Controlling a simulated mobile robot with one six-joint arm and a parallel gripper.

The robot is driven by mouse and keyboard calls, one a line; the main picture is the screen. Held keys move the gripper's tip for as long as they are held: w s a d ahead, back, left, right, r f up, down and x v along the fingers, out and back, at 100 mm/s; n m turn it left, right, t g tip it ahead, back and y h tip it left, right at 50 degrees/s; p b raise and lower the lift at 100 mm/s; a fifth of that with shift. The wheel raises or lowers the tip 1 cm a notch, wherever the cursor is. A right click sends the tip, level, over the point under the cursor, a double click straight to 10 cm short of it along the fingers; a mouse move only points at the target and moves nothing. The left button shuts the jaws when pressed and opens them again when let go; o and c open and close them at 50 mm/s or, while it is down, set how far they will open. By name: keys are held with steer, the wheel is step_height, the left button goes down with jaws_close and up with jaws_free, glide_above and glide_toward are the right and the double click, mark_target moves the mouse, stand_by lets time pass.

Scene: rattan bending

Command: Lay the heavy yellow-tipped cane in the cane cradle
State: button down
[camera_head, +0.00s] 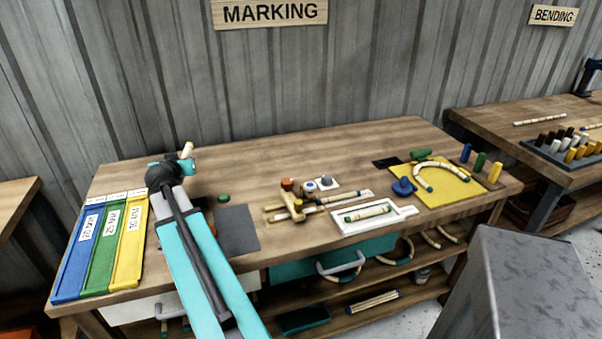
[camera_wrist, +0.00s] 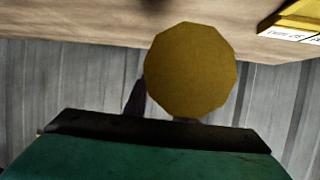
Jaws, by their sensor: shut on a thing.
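My gripper (camera_head: 184,163) is shut on the yellow-tipped cane (camera_head: 187,149), above the left part of the marking bench. A short pale length of the cane, tilted, stands up past the jaws; the rest is hidden. In the wrist view the cane's round yellow end (camera_wrist: 190,70) faces the camera, past the dark edge of my gripper (camera_wrist: 160,131). A white tray (camera_head: 409,211) on the bench, right of my gripper and apart from it, holds a pale cane with a green tip (camera_head: 368,214). I cannot tell whether this tray is the cane cradle.
Blue, green and yellow labelled trays (camera_head: 128,254) lie at the left. A grey mat (camera_head: 237,230), wooden tools (camera_head: 293,203) and a yellow board (camera_head: 450,190) with a bent cane lie to the right. The back middle of the bench is clear.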

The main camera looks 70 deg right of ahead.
steer(key=s+d+m+g+h+p, duration=0.2)
steer(key=s+d+m+g, duration=0.2)
steer(key=s+d, duration=0.9)
steer(key=m+g+p, duration=0.1)
steer(key=m+g, duration=0.2)
steer(key=g, duration=0.1)
glide_above(285, 173)
steer(key=shift+d+r, duration=0.1)
steer(key=shift+r, duration=0.2)
steer(key=shift+f, duration=0.1)
steer(key=shift+f+p, duration=0.75)
steer(key=shift+f, duration=2.3)
steer(key=shift+f+p, duration=0.5)
steer(key=shift+f, duration=1.4)
steer(key=shift+f+b, duration=0.15)
steer(key=shift+b, duration=0.15)
